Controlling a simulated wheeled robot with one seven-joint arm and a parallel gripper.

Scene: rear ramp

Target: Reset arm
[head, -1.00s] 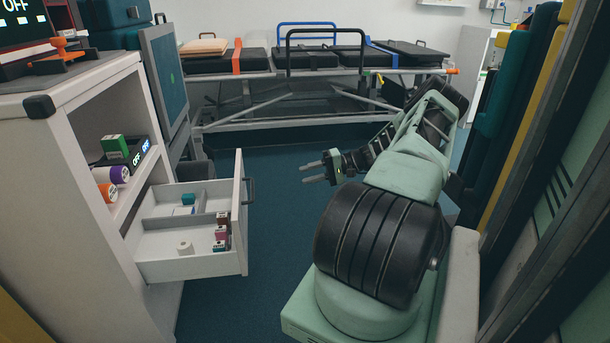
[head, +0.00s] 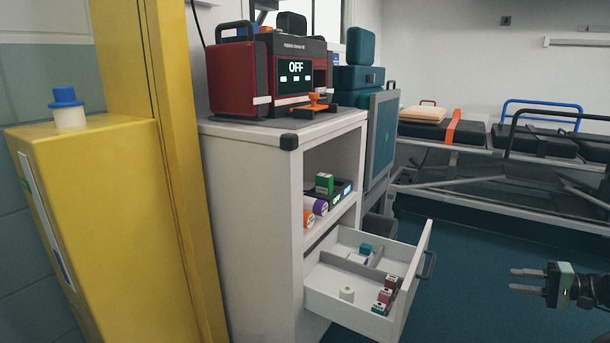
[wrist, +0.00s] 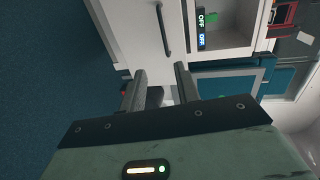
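My gripper (head: 527,280) shows at the right edge of the head view, its two fingers pointing left and spread apart with nothing between them. It is in the air, to the right of the open drawer (head: 340,303) and apart from it. In the wrist view, the two fingers (wrist: 160,88) are also apart and empty, facing the drawer's front and its handle (wrist: 162,30). Most of my arm is outside the head view.
The drawer juts from a white cabinet (head: 250,190) and holds a white roll (head: 347,294) and several small boxes. A red device (head: 268,75) stands on top. A yellow cabinet (head: 110,220) is at left, a stretcher (head: 480,180) at back right. Blue floor lies clear between.

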